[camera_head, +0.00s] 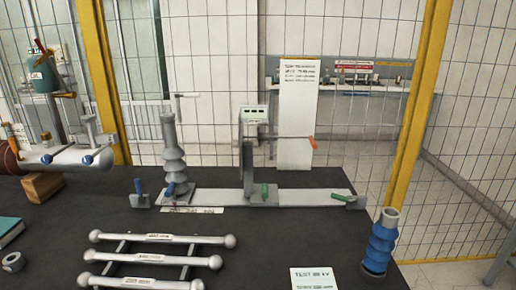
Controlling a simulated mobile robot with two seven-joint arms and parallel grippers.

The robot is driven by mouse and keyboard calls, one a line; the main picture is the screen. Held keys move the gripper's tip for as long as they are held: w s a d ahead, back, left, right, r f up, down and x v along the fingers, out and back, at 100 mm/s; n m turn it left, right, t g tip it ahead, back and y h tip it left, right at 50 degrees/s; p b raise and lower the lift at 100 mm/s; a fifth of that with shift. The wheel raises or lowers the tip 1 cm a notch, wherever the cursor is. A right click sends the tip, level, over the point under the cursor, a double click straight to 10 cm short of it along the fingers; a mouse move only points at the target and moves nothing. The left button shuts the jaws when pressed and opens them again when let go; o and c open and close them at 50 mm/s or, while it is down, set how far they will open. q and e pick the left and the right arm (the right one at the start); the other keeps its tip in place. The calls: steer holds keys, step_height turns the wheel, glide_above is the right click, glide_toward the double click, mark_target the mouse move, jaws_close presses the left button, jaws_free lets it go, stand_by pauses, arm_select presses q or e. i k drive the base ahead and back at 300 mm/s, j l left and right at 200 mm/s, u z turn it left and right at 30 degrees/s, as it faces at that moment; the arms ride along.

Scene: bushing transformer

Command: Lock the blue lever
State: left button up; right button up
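A small blue lever (138,186) stands upright on a grey clamp block at the left end of the flat grey base bar (226,196). A second blue lever (170,188) sits at the foot of the grey ribbed bushing (174,160), which stands upright on the left part of the bar. I cannot tell which of the two the task means, nor whether either is locked. Green levers show at the middle (264,191) and right end (339,198) of the bar. Neither of my grippers is in view.
A grey stand with a rod and orange handle (311,142) rises from the bar. White rods on a rack (158,261) lie in front. A blue ribbed bushing (381,241) stands front right. A grey cylinder (62,158) is at left. Mesh fencing with yellow posts (414,128) lies behind.

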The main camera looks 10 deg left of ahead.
mark_target(142, 200)
steer(key=u, duration=1.3)
